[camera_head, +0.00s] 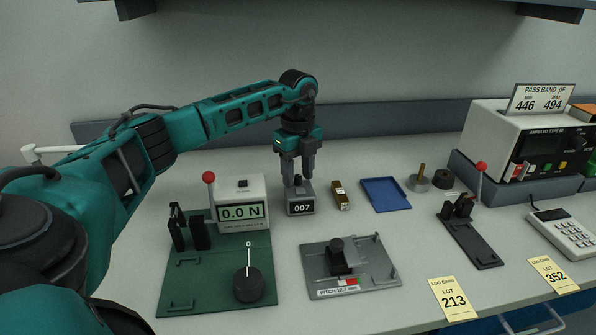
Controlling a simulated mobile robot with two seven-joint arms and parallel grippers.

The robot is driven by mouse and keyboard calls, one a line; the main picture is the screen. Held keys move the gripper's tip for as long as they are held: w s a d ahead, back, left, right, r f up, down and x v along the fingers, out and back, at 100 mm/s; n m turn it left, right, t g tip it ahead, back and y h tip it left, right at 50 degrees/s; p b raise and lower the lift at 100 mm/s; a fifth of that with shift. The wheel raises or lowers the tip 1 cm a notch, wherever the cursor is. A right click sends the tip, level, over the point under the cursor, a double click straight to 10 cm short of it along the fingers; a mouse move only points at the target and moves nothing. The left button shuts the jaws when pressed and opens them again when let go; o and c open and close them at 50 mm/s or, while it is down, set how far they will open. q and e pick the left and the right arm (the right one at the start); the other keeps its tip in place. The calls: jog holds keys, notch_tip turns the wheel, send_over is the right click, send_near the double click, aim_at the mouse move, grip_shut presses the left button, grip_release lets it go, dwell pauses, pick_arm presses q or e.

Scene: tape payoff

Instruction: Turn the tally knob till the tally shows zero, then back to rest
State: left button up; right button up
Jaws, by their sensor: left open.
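The tally (300,208) is a small grey box on the bench, and its dark window reads 007. Its knob (298,181) is a small piece on top, partly hidden by the fingers. My left gripper (298,174) points straight down over the tally, open, with its fingertips close to the knob, one on each side. I cannot tell whether the fingers touch the knob. My right gripper is not in view.
Left of the tally stands a force gauge (240,188) reading 0.0 N, with a red-tipped lever, behind a green plate (190,290). A small brass-coloured block (340,196) and a blue tray (386,195) lie right. A grey fixture (378,268) is in front.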

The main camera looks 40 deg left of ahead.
pick_arm(q)
jog(key=shift+c, duration=0.2)
grip_shut()
dwell(0.4)
jog(key=shift+r+m+p, duration=0.15)
jog(key=shift+m+p, duration=0.75)
jog(key=shift+m, duration=0.4)
jog(key=m+p, duration=0.1)
jog(key=m, duration=0.2)
jog(key=shift+m, duration=0.3)
jog(key=m+p, duration=0.1)
jog(key=m, duration=0.1)
jog(key=shift+m, duration=1.9)
